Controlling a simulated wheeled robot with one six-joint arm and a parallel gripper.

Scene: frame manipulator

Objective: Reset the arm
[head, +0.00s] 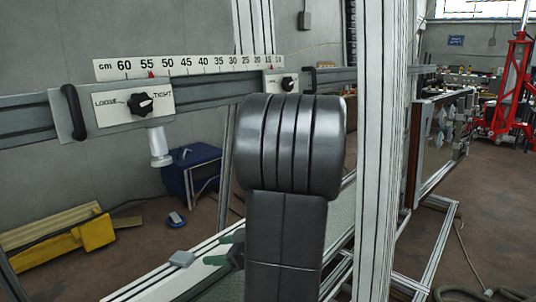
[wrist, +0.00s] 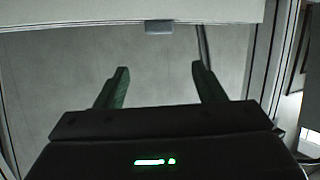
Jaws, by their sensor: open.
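My gripper (wrist: 158,80) shows in the wrist view with its two dark green fingers spread wide and nothing between them. A pale horizontal beam crosses the top of that view beyond the fingertips, with a small grey block (wrist: 159,27) at its lower edge. In the head view my dark grey arm stands in the middle foreground and hides part of the frame behind it. Green finger-like parts (head: 222,256) show low beside the arm, partly hidden by it.
A rail with a centimetre scale (head: 190,66) runs across the left. It carries a plate with a LOOSE/TIGHT knob (head: 141,104), a black handle (head: 73,112) and a second knob (head: 287,84). A tall aluminium post (head: 376,150) stands right of my arm. A yellow object (head: 95,232) lies at lower left.

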